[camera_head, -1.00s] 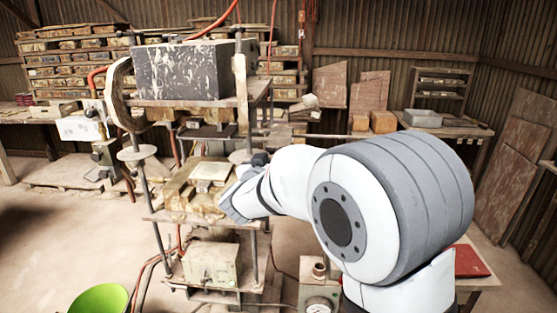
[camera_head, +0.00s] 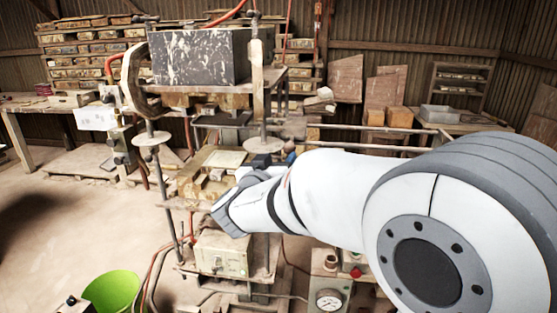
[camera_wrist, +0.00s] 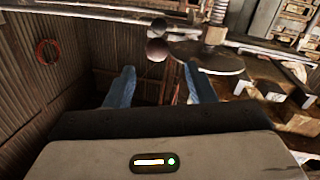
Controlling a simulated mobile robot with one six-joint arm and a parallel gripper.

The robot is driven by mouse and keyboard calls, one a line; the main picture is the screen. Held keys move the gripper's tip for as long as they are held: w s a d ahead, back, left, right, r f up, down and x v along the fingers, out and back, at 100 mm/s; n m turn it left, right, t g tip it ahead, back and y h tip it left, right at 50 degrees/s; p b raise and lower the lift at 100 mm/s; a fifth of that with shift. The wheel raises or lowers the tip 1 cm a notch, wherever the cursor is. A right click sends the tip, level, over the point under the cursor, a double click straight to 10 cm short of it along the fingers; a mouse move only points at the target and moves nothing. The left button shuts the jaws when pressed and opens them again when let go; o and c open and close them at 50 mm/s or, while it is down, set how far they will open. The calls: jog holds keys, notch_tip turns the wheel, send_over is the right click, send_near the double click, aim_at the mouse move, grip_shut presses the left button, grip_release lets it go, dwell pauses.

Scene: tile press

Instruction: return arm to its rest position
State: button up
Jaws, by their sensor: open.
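My gripper (camera_wrist: 161,88) is open in the wrist view, its two blue fingers wide apart with nothing held between them. A round metal plate (camera_wrist: 208,58) and a dark red knob (camera_wrist: 157,50) lie beyond the fingertips; I cannot tell how far. In the head view my white and grey arm reaches from the right edge to the middle, bent at a grey joint in front of the press. My gripper is mostly hidden there behind the arm. The tile press (camera_head: 200,57), with a dark speckled block on top, stands left of the arm. A pale tile (camera_head: 226,158) lies on its bed.
A gauge box (camera_head: 328,290) stands below my arm and a beige control box (camera_head: 222,254) sits on the press's lower shelf. A green bucket (camera_head: 112,290) is at the lower left. Horizontal rails (camera_head: 360,128) run right of the press. The left floor is mostly open.

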jog(key=s+d+f+g+y, duration=0.2)
jog(key=s+d+f+g, duration=0.2)
jog(key=s, duration=0.5)
jog(key=s+d+f+n+g+y, duration=0.1)
jog(key=s+d+f+g, duration=0.4)
jog(key=s, duration=0.5)
jog(key=s+d+f+g+y, duration=0.2)
jog(key=s+d+f+g, duration=0.2)
jog(key=s+d, duration=0.4)
jog(key=shift+s+f+g+y, duration=0.3)
jog(key=shift+s+f+g, duration=0.15)
jog(key=shift+s, duration=0.4)
jog(key=shift+c, duration=0.3)
